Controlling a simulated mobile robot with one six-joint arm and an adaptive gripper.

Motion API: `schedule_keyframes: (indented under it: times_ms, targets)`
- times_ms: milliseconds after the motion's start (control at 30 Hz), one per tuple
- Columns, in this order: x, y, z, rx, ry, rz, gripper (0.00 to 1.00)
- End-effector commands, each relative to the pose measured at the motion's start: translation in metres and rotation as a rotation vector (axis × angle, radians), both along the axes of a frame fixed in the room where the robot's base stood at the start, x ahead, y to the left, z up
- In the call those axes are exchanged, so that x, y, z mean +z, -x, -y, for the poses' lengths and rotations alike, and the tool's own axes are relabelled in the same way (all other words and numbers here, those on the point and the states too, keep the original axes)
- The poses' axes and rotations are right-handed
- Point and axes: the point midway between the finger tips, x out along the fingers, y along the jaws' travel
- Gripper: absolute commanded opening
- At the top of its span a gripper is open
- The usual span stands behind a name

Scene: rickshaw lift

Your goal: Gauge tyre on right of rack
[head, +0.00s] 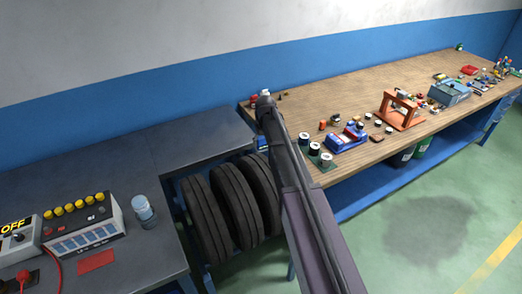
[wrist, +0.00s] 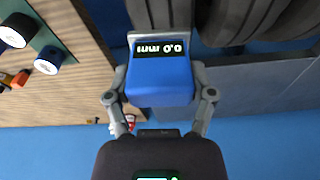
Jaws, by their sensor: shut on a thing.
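My gripper (wrist: 160,88) is shut on a blue gauge (wrist: 160,75) whose display reads 0.0 mm, upside down in the wrist view. Three dark tyres stand side by side in the rack (head: 178,205) in the head view. The rightmost tyre (head: 262,190) is partly hidden behind my arm. In the head view my arm hides most of the gripper.
A grey bench (head: 150,160) stands left and above the rack, with a bottle (head: 143,209) and a control box (head: 80,228). A wooden workbench (head: 320,95) on the right carries several cans and tools. The green floor (head: 400,245) at lower right is clear.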

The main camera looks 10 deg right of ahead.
Motion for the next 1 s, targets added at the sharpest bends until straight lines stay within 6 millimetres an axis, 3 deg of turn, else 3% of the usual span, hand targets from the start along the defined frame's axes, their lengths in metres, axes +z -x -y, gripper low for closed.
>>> schedule_keyframes:
  times_ms: [33, 167, 700, 1000]
  targets:
    - [-0.011, 0.000, 0.000, 0.026, 0.000, 0.000, 0.32]
    - [-0.020, 0.000, -0.001, 0.082, -0.001, 0.002, 0.32]
    - [-0.021, 0.000, -0.002, 0.111, -0.001, 0.002, 0.32]
    - [-0.034, 0.000, -0.002, 0.111, -0.001, 0.002, 0.32]
